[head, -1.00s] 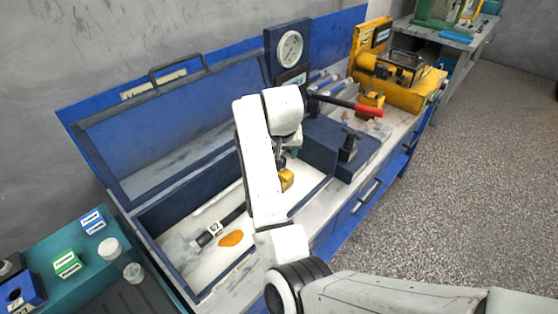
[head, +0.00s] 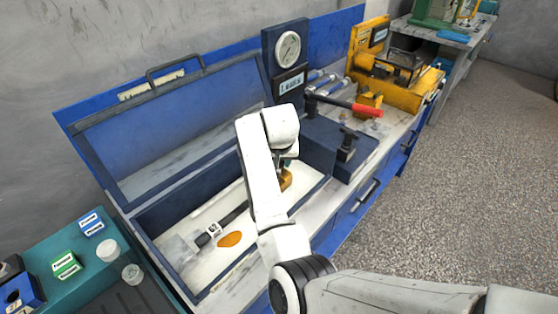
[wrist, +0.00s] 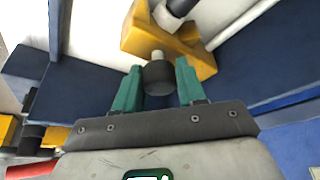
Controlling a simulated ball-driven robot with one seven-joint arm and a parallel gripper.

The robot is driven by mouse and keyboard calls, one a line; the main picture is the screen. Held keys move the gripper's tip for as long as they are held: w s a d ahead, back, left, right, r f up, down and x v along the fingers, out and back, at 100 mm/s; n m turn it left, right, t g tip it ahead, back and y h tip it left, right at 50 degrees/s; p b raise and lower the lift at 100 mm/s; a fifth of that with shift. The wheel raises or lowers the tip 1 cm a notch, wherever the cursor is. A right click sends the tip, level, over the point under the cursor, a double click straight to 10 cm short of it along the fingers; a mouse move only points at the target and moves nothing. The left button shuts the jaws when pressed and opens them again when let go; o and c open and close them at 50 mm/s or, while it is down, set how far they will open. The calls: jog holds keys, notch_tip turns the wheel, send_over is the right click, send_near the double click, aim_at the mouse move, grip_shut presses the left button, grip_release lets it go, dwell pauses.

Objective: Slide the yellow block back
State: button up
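The yellow block (wrist: 195,50) is in the upper middle of the wrist view. It is an angular piece with a pale pin and a round black knob (wrist: 160,78) standing out from it toward me. My gripper (wrist: 158,66) has its two teal fingers on either side of the knob. They are apart by about the knob's width, and I cannot tell whether they press on it. In the head view the yellow block (head: 286,181) shows only in part beside my white arm link, inside the blue open-lidded box (head: 150,208). My fingers are mostly hidden there.
The raised lid (head: 165,125) stands behind. A gauge (head: 288,48) and a red-handled lever (head: 366,111) are to the right.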

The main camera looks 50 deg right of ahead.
grip_shut()
jog(key=shift+w+d, duration=0.15)
jog(key=shift+d, duration=2.15)
jog(key=shift+o, duration=2.1)
grip_release()
jog(key=shift+r, duration=0.15)
jog(key=v, duration=1)
jog(key=shift+r, duration=0.2)
jog(key=shift+a, duration=0.1)
